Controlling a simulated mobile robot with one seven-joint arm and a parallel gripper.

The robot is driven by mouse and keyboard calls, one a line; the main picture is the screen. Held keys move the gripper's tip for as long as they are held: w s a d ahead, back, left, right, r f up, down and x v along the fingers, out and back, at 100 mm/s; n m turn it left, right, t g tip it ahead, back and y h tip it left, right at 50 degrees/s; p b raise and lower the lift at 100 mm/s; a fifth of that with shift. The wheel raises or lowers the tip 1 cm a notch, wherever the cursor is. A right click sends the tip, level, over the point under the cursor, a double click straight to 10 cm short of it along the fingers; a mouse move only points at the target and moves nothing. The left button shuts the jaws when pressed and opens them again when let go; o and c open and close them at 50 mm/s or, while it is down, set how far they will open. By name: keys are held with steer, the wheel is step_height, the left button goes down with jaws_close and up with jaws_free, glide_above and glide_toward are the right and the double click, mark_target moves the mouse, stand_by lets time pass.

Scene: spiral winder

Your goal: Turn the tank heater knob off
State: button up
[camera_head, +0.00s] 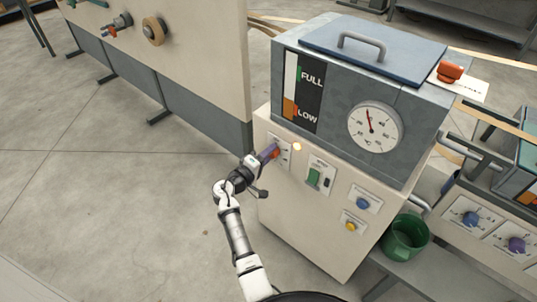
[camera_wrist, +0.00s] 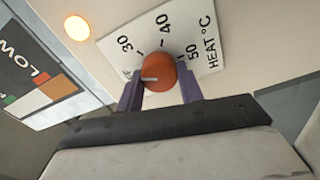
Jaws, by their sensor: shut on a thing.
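The round orange heater knob (camera_wrist: 159,72) sits on a white dial plate (camera_wrist: 205,50) marked 30, 40, 50 and HEAT °C. A white pointer line on the knob points left, towards a partly hidden label ending in F. In the wrist view my gripper (camera_wrist: 161,90) has its two purple fingers on either side of the knob, shut on it. In the head view my gripper (camera_head: 268,153) reaches the front of the cream cabinet (camera_head: 300,215) below the tank (camera_head: 345,85), covering most of the knob.
A lit amber lamp (camera_head: 297,147) is just right of my gripper and glows in the wrist view (camera_wrist: 77,28). A green switch (camera_head: 315,178), blue knob (camera_head: 362,204) and yellow button (camera_head: 350,226) are further right. A green bucket (camera_head: 405,238) stands at the right.

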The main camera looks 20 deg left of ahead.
steer(key=n+p, duration=0.1)
steer(key=n, duration=0.4)
steer(key=shift+f, duration=0.1)
stand_by(0.5)
steer(key=o, duration=1)
steer(key=shift+s, duration=0.1)
steer(key=b+v, duration=0.2)
steer(key=v, duration=1.1)
steer(key=shift+s, duration=0.35)
steer(key=shift+a, duration=0.15)
